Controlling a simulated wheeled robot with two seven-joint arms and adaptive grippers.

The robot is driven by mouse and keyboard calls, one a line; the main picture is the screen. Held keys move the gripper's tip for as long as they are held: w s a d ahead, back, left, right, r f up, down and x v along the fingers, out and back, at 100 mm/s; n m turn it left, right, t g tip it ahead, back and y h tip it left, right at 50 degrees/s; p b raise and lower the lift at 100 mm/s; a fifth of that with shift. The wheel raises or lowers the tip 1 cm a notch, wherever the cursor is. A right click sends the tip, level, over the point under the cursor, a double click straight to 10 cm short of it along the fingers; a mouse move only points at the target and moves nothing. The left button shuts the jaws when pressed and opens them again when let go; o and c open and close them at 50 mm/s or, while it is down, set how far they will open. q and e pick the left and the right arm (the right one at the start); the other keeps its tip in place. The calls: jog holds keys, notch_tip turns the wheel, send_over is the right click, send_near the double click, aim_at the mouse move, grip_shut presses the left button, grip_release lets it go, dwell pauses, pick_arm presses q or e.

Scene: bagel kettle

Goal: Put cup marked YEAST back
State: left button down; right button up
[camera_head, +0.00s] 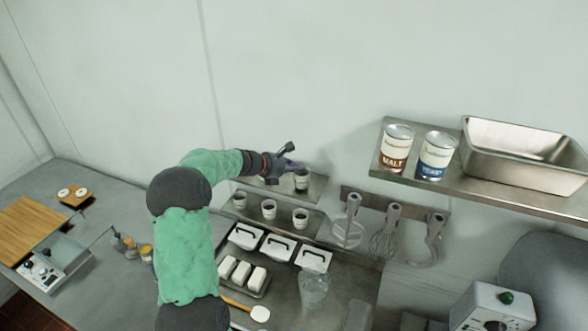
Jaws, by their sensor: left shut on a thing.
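My left gripper (290,168) reaches in from the left over the top step of a stepped metal rack (318,189). It is shut on a small pale cup (302,182) at that step. Any marking on this cup is too small to read, and I cannot tell whether its base touches the step. Three similar cups stand in a row on the step below: a left one (240,201), a middle one (269,210) and a right one (300,218). My right gripper is not in view.
A wall shelf (480,192) at right holds a MALT can (396,150), a blue-labelled can (435,156) and a metal pan (525,155). Utensils, including a whisk (385,235), hang below. White-lidded bins (278,247) and a clear container (313,288) stand in front of the rack.

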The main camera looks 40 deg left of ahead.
pick_arm(q)
jog(key=shift+a+f, duration=0.1)
jog(key=shift+f, duration=0.4)
jog(key=shift+f, duration=0.15)
jog(key=c, duration=1.4)
grip_release()
